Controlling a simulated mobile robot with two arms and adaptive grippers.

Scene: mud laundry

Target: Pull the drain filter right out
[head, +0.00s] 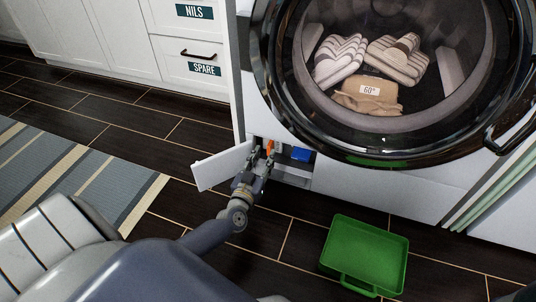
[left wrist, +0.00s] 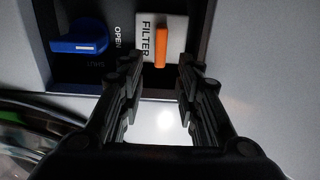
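The drain filter (left wrist: 175,24) is a pale block marked FILTER with an upright orange grip (left wrist: 160,48). It sits in the dark recess low on the washing machine, and its orange grip also shows in the head view (head: 270,147). My left gripper (head: 261,154) is at the recess opening. In the left wrist view its two fingers (left wrist: 160,68) are apart, with the orange grip between and just beyond their tips. I see no finger touching it. A blue knob (left wrist: 80,38) is beside the filter, near the words OPEN and SHUT. My right gripper is not in view.
The white flap (head: 222,166) stands open left of the recess. A green tray (head: 332,244) lies on the dark floor, right of my left arm. The washer's round door (head: 262,75) is above, with laundry behind it. A striped rug (head: 85,180) is at left.

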